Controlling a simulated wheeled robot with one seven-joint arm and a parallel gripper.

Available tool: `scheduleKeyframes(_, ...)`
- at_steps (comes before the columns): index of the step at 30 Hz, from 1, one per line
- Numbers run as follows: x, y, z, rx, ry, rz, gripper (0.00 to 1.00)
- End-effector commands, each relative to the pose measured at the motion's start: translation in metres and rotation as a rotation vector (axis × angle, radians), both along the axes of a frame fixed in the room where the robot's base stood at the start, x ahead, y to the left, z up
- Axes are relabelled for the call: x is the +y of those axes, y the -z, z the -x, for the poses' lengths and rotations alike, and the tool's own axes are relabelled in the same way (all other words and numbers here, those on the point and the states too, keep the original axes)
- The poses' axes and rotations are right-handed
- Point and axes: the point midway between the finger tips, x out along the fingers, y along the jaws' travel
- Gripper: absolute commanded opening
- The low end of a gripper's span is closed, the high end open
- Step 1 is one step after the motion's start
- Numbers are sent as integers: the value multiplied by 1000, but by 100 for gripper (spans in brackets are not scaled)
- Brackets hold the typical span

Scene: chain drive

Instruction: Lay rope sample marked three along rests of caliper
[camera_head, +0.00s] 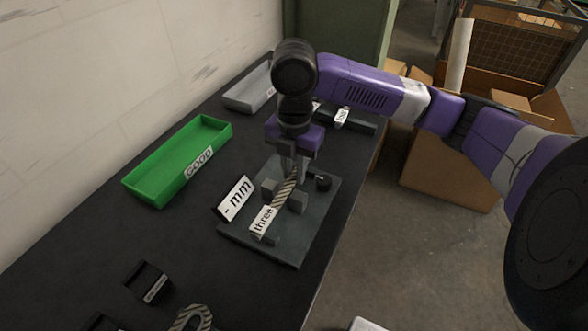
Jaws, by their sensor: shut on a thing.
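The rope sample (284,193) is a striped rope piece with a white tag reading "three" at its near end. It runs lengthwise over the caliper, between its grey blocks. The caliper (286,251) is a dark grey plate with several raised blocks, a black knob (323,182) and a display (234,198) reading "- mm". My gripper (293,177) points down over the far part of the plate and is shut on the far end of the rope. I cannot tell whether the rope touches the rests.
A green tray (146,190) labelled GOOD stands left of the caliper, and a grey tray (242,103) behind it. A black holder (148,283) and another striped rope (186,318) lie at the near side. Cardboard boxes (440,176) stand on the floor beyond the table's right edge.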

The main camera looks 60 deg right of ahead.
Motion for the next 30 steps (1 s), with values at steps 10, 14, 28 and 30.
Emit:
scheduleKeyframes(10,0,4,0,-1,0,-1,0)
scheduleKeyframes(14,0,6,0,-1,0,-1,0)
scheduleKeyframes(28,0,11,0,-1,0,0,45)
scheduleKeyframes(30,0,11,0,-1,0,0,45)
